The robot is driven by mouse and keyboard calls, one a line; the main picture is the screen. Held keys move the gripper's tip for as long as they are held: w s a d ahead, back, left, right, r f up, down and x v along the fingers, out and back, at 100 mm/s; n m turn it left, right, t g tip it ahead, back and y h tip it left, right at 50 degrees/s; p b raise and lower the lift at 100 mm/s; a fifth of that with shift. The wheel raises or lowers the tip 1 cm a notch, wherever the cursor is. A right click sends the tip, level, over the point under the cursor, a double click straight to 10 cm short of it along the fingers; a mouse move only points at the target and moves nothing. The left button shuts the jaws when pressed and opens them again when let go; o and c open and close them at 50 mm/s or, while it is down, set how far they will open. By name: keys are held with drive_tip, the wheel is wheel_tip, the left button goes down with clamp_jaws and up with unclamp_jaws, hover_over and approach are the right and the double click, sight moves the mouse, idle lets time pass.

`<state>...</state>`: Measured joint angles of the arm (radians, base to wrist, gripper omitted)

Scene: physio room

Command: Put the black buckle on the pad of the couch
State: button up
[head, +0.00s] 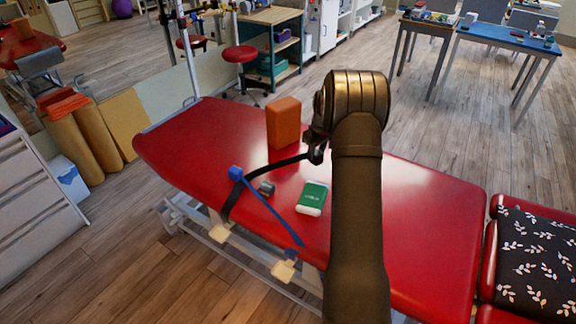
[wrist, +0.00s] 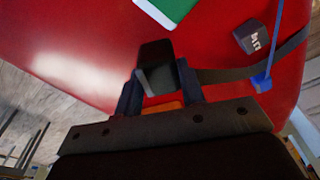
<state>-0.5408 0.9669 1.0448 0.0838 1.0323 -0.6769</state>
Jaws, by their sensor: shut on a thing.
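My gripper (head: 316,146) is shut on the black buckle (wrist: 157,66), which sits between the two fingers in the wrist view. In the head view the buckle is a small dark shape at the gripper, partly hidden by my arm. A black strap (head: 276,166) runs from it leftward to the near edge of the couch and down the side. The buckle is over the red pad (head: 420,220) of the couch; whether it touches the pad is unclear. The pad also shows in the wrist view (wrist: 100,35).
An orange block (head: 284,122) stands on the pad just left of my gripper. A green and white box (head: 312,198), a small grey item (head: 266,188) and a blue buckle (head: 236,173) with a blue strap (head: 272,212) lie nearer. The pad's left end is clear.

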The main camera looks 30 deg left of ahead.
drive_tip(key=a+f, duration=0.2)
drive_tip(key=a, duration=0.1)
drive_tip(key=s+a+f, duration=0.1)
drive_tip(key=a+f, duration=0.1)
drive_tip(key=a, duration=0.2)
drive_tip(key=a+f, duration=0.3)
drive_tip(key=a, duration=0.1)
drive_tip(key=shift+s, duration=0.3)
drive_tip(key=shift+a+f, duration=0.1)
drive_tip(key=shift+f, duration=1.85)
drive_tip(key=shift+f, duration=0.1)
drive_tip(key=o, duration=1)
drive_tip(key=shift+o, duration=0.2)
wheel_tip(320, 180, up, 12)
drive_tip(key=d, duration=0.1)
drive_tip(key=shift+s+d, duration=0.2)
drive_tip(key=shift+s, duration=0.15)
